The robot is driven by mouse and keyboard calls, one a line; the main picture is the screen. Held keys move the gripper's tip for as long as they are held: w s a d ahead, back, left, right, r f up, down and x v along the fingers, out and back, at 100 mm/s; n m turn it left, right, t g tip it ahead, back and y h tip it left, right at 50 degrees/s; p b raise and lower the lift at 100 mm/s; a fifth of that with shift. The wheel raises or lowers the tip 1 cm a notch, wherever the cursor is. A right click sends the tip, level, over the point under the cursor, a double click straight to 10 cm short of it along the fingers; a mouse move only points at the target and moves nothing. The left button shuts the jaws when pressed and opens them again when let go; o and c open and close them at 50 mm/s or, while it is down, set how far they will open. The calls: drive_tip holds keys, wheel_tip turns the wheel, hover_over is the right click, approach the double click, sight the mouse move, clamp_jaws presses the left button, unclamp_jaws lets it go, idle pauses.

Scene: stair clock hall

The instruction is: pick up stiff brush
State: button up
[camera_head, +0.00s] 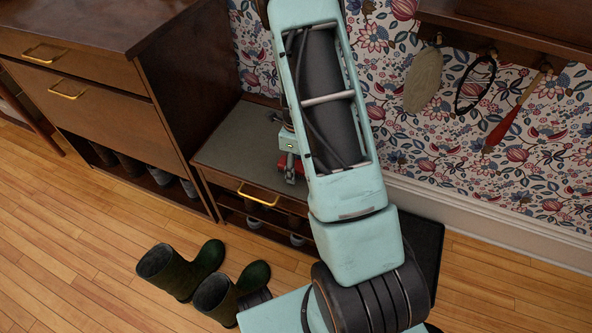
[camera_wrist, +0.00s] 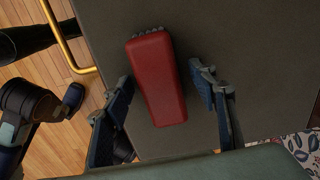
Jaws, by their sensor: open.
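The stiff brush (camera_wrist: 157,80) has a red block-shaped body, with grey bristle tufts showing at its far end in the wrist view. It lies on the dark grey top of a low wooden bench (camera_head: 230,135). My gripper (camera_wrist: 163,78) is open, one finger on each side of the brush, with visible gaps between. Whether the fingers are level with the brush or above it, I cannot tell. In the head view my arm hides much of this spot; only a bit of red shows by the gripper (camera_head: 289,167).
A tall wooden cabinet (camera_head: 90,75) stands left of the bench. A hook rail (camera_head: 480,45) with hanging items, including a red-tipped one (camera_head: 503,128), is on the patterned wall at right.

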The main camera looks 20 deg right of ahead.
drive_tip(key=c, duration=1.3)
drive_tip(key=shift+o, duration=0.2)
drive_tip(key=shift+r+p, duration=0.3)
drive_tip(key=shift+r, duration=0.05)
wheel_tip(320, 180, up, 2)
drive_tip(key=shift+w+r+p, duration=0.1)
drive_tip(key=shift+p, duration=0.4)
drive_tip(key=s+a+r+p, duration=0.5)
drive_tip(key=s+a+r, duration=0.4)
drive_tip(key=a+r, duration=0.1)
drive_tip(key=shift+a, duration=0.35)
drive_tip(key=shift+s, duration=0.1)
